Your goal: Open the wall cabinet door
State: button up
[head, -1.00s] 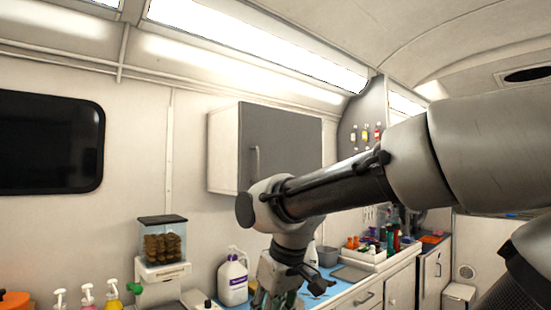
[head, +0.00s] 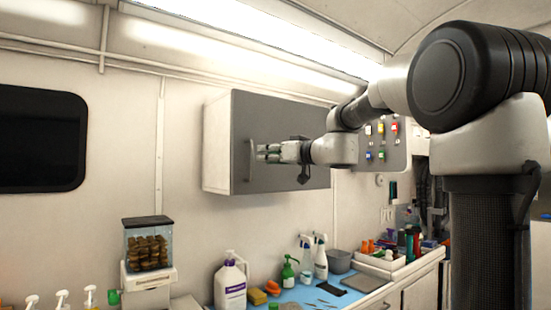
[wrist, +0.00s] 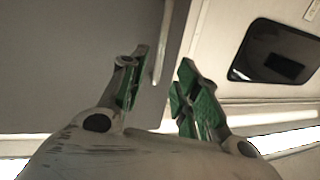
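The wall cabinet (head: 216,145) is mounted on the back wall, and its grey door (head: 275,115) looks closed. A light vertical bar handle (head: 252,160) is near the door's left edge. My gripper (head: 262,153) is in front of the door, level with the handle and just right of it in the head view. In the wrist view my gripper (wrist: 162,82) is open, its green-padded fingers apart. The handle (wrist: 159,55) shows in the gap between the fingertips, close to the left one. I cannot tell whether either finger touches it. The door (wrist: 80,50) fills the upper left there.
Below the cabinet, the counter holds a white jug (head: 230,285), a green spray bottle (head: 288,272) and a grey tub (head: 339,261). A treat dispenser (head: 148,245) stands left. A dark window (head: 40,140) is on the left wall. The air left of the cabinet is clear.

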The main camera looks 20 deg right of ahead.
jog(key=n, duration=0.1)
send_over(252, 179)
jog(key=shift+w+f, duration=0.1)
jog(key=shift+w, duration=0.25)
grip_shut()
